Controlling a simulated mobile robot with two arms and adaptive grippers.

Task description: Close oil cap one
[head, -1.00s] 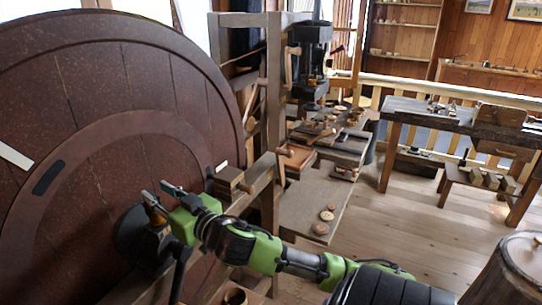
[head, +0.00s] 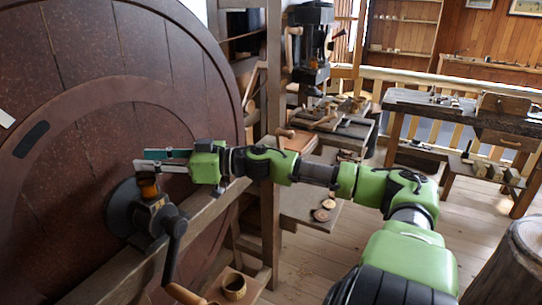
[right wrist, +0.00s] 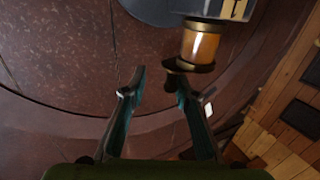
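A small amber oil cup (head: 148,187) stands on the dark round bearing housing (head: 122,215) in front of the big red-brown wheel. In the right wrist view the amber cup (right wrist: 200,46) has a dark flat cap (right wrist: 190,66) at its end toward me. I cannot tell whether the cap is fully seated. My right gripper (head: 141,161) is level, its fingertips close above the cup in the head view. In the right wrist view the right gripper (right wrist: 155,78) is open with nothing between its fingers; the right-hand fingertip is close to the cap's edge. My left gripper is not in view.
The red-brown wheel (head: 85,90) fills the left, close behind the fingers. A dark crank (head: 173,245) and a wooden beam (head: 120,272) lie below the gripper. A small wooden cup (head: 234,286) stands lower down. A cluttered workbench (head: 345,130) is farther back.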

